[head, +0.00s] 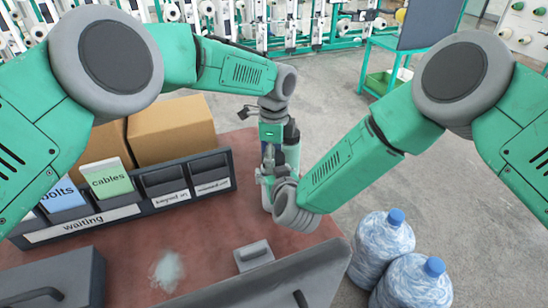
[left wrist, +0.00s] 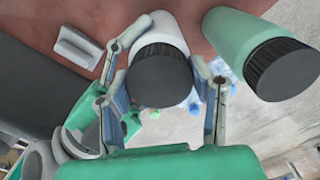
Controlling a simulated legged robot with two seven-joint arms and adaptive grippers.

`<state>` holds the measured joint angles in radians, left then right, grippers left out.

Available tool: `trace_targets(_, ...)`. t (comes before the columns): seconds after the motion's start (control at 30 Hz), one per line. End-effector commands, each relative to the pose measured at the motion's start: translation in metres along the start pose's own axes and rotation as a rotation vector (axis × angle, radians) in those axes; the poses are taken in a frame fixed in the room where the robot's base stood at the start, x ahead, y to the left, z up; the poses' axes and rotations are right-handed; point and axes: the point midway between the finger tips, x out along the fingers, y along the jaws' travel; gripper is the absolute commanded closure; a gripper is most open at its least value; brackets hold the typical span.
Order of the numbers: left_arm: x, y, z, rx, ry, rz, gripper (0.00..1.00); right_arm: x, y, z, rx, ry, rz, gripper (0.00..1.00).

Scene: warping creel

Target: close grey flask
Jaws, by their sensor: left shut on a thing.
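The grey flask (left wrist: 164,32) stands in the middle of the left wrist view, with a black ribbed lid (left wrist: 160,77) at its mouth. I cannot tell whether the lid is fully tight. My left gripper (left wrist: 163,80) has a finger on each side of the lid and is shut on it. In the head view my left gripper (head: 269,152) points down at the table's right edge, and the flask is mostly hidden there. A green flask (left wrist: 240,35) with a black lid stands beside it, also behind the gripper in the head view (head: 292,155). My right gripper is hidden by its own wrist.
A dark row of labelled bins (head: 130,207) and cardboard boxes (head: 172,130) stand on the reddish table (head: 215,230). A small grey handled block (head: 253,255) and a crumpled clear piece (head: 167,270) lie in front. Large water bottles (head: 382,245) stand right of the table.

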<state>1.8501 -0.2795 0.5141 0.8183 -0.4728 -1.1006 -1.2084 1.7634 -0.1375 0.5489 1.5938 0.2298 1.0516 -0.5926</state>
Motion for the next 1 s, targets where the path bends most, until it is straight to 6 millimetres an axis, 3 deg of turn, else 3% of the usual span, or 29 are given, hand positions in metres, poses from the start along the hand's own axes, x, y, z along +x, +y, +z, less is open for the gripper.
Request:
trace_targets(0.07,-0.003,-0.006,0.005,-0.007,-0.004,-0.021,0.86,-0.003,-0.007,0.003,-0.002,-0.006,-0.013,1.00)
trace_targets(0.1,-0.003,-0.006,0.005,-0.007,-0.004,-0.021,0.48,-0.003,-0.007,0.003,-0.002,-0.006,-0.014,1.00)
trace_targets(0.17,-0.003,-0.006,0.004,-0.008,-0.003,-0.021,0.27,-0.003,-0.007,0.003,-0.002,-0.006,-0.014,1.00)
trace_targets(0.43,-0.002,-0.004,0.002,-0.007,-0.001,-0.013,0.27,-0.001,-0.003,0.002,-0.001,-0.005,-0.006,1.00)
trace_targets(0.57,-0.012,-0.004,0.002,-0.007,-0.002,-0.013,0.27,-0.001,-0.002,0.002,-0.001,-0.004,-0.004,1.00)
trace_targets(1.0,-0.098,-0.004,0.002,-0.007,-0.001,-0.017,0.27,0.000,-0.001,0.002,-0.001,-0.004,-0.002,1.00)
